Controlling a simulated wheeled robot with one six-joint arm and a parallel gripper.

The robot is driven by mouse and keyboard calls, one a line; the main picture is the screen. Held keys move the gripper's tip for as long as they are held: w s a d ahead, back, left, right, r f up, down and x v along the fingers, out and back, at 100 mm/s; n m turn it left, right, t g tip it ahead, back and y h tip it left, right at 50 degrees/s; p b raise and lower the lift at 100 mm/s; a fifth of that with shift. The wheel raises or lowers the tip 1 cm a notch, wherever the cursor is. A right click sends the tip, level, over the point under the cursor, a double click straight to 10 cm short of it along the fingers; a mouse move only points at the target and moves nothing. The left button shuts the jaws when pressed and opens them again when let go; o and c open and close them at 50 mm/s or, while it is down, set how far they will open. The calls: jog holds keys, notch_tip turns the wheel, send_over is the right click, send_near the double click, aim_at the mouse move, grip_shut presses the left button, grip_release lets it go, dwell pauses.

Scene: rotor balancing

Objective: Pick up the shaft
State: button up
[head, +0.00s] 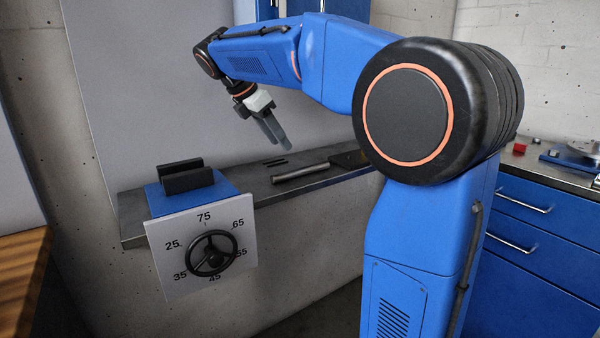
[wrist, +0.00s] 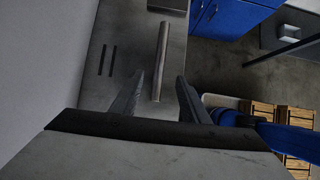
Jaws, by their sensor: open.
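The shaft (head: 300,173) is a grey metal cylinder lying on a narrow grey shelf (head: 130,208) along the wall. In the wrist view the shaft (wrist: 161,60) runs lengthwise up the picture, its near end between the two fingers. My gripper (head: 277,143) is open and empty, above the shelf and a little above and left of the shaft in the head view. Its fingers also show in the wrist view (wrist: 159,79), spread on either side of the shaft's line, apart from it.
A blue block with a black slotted holder (head: 187,182) and a numbered dial with a black handwheel (head: 212,253) stand at the shelf's left. Two thin dark strips (wrist: 108,60) lie beside the shaft. A dark flat piece (head: 350,158) is right of it. Blue drawers (head: 545,225) stand at right.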

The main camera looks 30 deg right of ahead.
aim_at(301, 171)
jog(key=x, duration=1.1)
jog(key=shift+d+f, duration=0.2)
jog(key=shift+d, duration=0.1)
jog(key=shift+c, duration=0.2)
grip_shut()
dwell(0.9)
